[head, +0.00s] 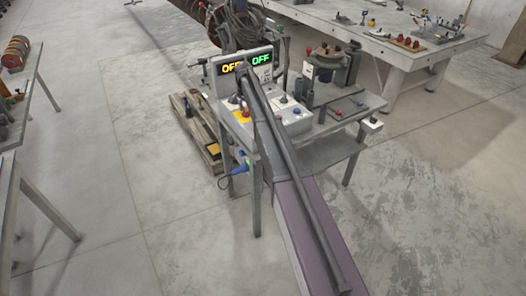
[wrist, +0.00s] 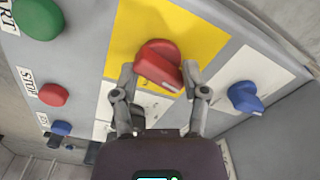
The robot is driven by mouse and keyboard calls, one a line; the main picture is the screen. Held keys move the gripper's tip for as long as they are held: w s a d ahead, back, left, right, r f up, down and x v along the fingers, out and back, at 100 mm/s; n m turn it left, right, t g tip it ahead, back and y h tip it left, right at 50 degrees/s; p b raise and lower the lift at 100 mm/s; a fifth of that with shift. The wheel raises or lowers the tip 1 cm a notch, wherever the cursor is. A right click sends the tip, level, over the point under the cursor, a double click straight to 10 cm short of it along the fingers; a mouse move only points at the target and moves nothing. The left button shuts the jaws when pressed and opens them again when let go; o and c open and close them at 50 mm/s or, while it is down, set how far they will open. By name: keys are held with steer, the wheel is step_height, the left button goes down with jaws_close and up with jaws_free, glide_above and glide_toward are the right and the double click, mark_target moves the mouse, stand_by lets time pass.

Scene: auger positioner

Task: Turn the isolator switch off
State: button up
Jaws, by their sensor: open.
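The isolator switch looks to be the red rotary knob (wrist: 158,62) on a yellow plate (wrist: 205,42) in the wrist view. Its grip bar lies tilted, lower towards the right. My gripper (wrist: 159,74) is open, with one finger on each side of the knob's lower part. I cannot tell whether the fingers touch it. In the head view the yellow plate (head: 241,116) shows on the control panel, and my arm hides much of the panel and the gripper there.
A blue knob (wrist: 244,96) is on the right; a green button (wrist: 38,18), a red button (wrist: 53,95) and a blue button (wrist: 62,128) are on the left. A white table (head: 400,50) stands behind.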

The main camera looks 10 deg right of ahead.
mark_target(246, 109)
steer(key=m, duration=0.5)
steer(key=shift+m, duration=0.4)
step_height(246, 109, up, 14)
steer(key=p, duration=1.4)
steer(key=s+f+n+b, duration=0.3)
steer(key=s, duration=0.8)
steer(key=s+f+n+b, duration=0.3)
steer(key=s+n, duration=0.1)
steer(key=s, duration=0.7)
steer(key=s+f+n+b, duration=0.3)
steer(key=s, duration=0.8)
steer(key=shift+f+n, duration=0.25)
steer(key=shift+n, duration=0.05)
steer(key=shift+w, duration=0.1)
